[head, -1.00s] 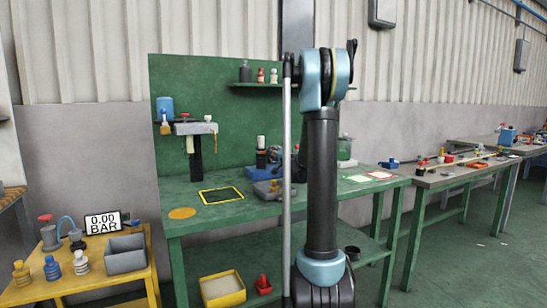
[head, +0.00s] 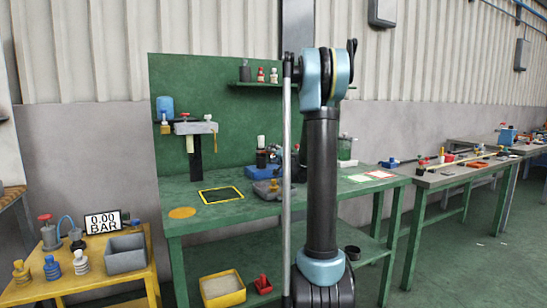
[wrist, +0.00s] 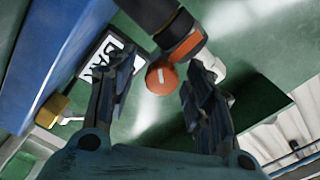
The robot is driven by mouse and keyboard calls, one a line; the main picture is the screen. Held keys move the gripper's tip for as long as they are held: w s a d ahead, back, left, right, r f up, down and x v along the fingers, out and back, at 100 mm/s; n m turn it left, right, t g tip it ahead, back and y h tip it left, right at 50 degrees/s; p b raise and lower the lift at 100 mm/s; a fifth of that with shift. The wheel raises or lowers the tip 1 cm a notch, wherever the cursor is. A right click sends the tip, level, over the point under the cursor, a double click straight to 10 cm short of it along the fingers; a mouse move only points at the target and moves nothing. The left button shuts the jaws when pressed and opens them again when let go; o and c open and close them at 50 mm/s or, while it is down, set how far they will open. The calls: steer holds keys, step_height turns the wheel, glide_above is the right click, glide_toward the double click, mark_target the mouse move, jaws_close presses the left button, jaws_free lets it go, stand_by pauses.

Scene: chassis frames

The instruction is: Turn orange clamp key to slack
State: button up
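An orange round knob (wrist: 161,77) with a pale mark on its face shows in the wrist view; I take it for the clamp key. It lies between the two fingertips of my gripper (wrist: 160,68), with a visible gap to each finger. My gripper is open. A dark cylinder with an orange band (wrist: 182,44) sits just above the knob, overlapping its upper edge. Whether they are joined is hard to tell. In the head view my arm hides the gripper, and I cannot make out the key there.
A blue surface (wrist: 50,60) runs along the wrist view's left side, beside a white sign (wrist: 107,60) with black letters. In the head view, a green bench (head: 230,213) carries a blue-based device (head: 262,171). A yellow table (head: 118,278) with a pressure display (head: 102,222) stands left.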

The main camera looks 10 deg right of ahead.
steer(key=v, duration=1.2)
steer(key=s+d+n, duration=0.2)
steer(key=s, duration=0.3)
steer(key=x, duration=1.7)
steer(key=shift+a, duration=0.3)
steer(key=shift+w, duration=0.1)
steer(key=c, duration=1.1)
